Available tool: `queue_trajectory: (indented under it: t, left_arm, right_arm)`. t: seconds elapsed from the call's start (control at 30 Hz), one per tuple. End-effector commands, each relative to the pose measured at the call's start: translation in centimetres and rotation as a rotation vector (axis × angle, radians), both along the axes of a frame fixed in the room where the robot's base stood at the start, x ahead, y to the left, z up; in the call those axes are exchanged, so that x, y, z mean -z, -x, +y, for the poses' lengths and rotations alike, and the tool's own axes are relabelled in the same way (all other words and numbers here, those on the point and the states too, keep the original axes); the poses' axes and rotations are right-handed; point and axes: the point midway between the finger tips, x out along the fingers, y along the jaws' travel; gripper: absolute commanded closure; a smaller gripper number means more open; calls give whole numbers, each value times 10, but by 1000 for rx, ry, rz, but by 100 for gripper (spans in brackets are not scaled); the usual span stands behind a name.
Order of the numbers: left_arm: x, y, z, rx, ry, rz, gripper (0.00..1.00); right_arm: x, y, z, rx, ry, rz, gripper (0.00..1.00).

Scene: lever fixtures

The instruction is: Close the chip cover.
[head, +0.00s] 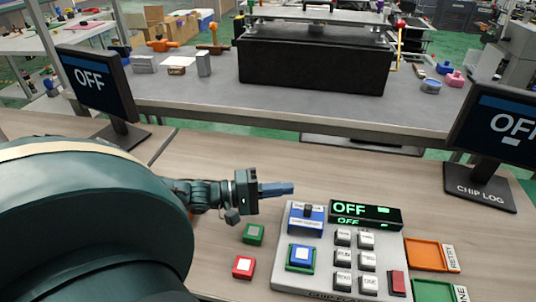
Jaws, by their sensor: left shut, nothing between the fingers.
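A grey console (325,270) sits on the wooden table at lower centre. At its upper left is a blue part with a dark knob and a white label too small to read for sure, which looks like the chip cover (306,222); it seems raised. Below it, a chip with a pale square top sits in a blue and green socket (302,257), uncovered from above. The console display (366,213) reads OFF. My left gripper (289,188) is shut and empty, pointing right, just above and behind the cover in the picture, apparently apart from it. My right gripper is not in view.
A green chip (253,233) and a red chip (244,267) lie left of the console. An orange tray (425,254) and a green tray (432,291) lie to its right. Monitors reading OFF stand left (97,84) and right (496,122). Behind is a grey bench (200,95).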

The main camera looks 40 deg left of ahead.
Motion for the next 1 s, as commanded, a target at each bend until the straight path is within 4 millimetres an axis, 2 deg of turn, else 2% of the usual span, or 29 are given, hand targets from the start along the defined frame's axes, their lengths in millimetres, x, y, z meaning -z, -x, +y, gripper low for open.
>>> queue_trajectory:
  t: [0.3,0.63,1.0]
  left_arm:
    - [0,-35,-29,0,0,-4,100]
    - [0,-5,-45,2,-2,4,100]
    - [0,1,-49,1,-4,0,100]
  right_arm:
    - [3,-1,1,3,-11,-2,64]
    - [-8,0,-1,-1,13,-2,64]
    - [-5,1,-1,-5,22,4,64]
